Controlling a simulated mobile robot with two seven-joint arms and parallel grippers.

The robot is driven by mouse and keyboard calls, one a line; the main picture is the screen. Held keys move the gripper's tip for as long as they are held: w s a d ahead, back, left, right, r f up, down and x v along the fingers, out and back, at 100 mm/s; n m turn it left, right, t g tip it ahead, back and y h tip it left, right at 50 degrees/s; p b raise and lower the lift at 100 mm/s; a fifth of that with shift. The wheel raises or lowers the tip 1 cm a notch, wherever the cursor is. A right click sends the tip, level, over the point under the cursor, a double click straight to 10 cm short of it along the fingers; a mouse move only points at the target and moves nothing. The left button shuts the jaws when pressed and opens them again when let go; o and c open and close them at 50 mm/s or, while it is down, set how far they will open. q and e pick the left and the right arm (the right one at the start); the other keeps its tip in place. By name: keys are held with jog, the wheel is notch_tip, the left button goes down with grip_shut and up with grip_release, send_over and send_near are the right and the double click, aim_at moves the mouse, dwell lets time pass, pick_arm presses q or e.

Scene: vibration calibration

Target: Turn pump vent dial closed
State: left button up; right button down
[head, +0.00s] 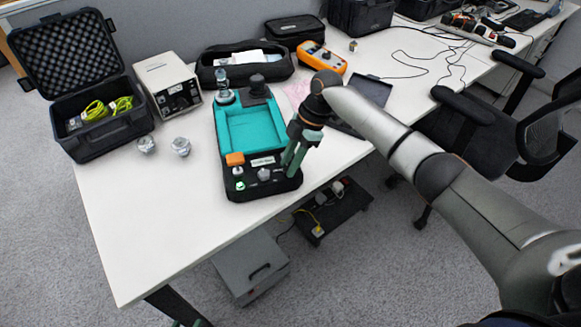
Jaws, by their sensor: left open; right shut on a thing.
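The pump unit (221,130), a black case with a teal recessed top, stands on the white table. Its front panel has an orange switch (235,159), a small label (263,161), a white-and-green knob (239,177) and a grey knob (264,174). My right gripper (289,171) reaches down from the right over the panel's front right corner. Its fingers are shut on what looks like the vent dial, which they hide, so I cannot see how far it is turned.
An open black case (110,136) with yellow-green cable, a beige meter box (168,83) and two small metal parts (181,146) stand at left. An orange multimeter (321,57) and a black pouch (245,66) lie behind. The table's front left is clear. A chair (500,125) stands right.

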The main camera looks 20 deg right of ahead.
jog(key=shift+w+a+f+n+g+b, duration=0.15)
jog(key=shift+n+g+b, duration=0.25)
jog(key=shift+n+b, duration=0.5)
jog(key=n+b, duration=0.2)
jog(key=shift+n+g+h, duration=0.3)
jog(key=shift+g, duration=0.1)
jog(key=shift+n+g+b, duration=0.3)
jog(key=shift+n+b, duration=0.2)
jog(key=shift+n, duration=0.2)
pick_arm(q)
jog(key=shift+m+h, duration=0.4)
jog(key=shift+h, duration=0.1)
jog(key=shift+w+d+f+b, duration=0.3)
jog(key=shift+w+d+f, duration=0.3)
jog(key=shift+d+f, duration=0.25)
jog(key=shift+w+d+f+b, duration=0.25)
jog(key=shift+w+d+f, duration=0.35)
jog(key=shift+d, duration=0.35)
pick_arm(e)
jog(key=shift+n+h, duration=0.3)
jog(key=shift+n, duration=0.3)
pick_arm(q)
jog(key=shift+s+a+f, duration=0.15)
jog(key=shift+s+f, duration=0.05)
jog(key=shift+s, duration=0.15)
pick_arm(e)
jog(key=c, duration=0.6)
grip_release()
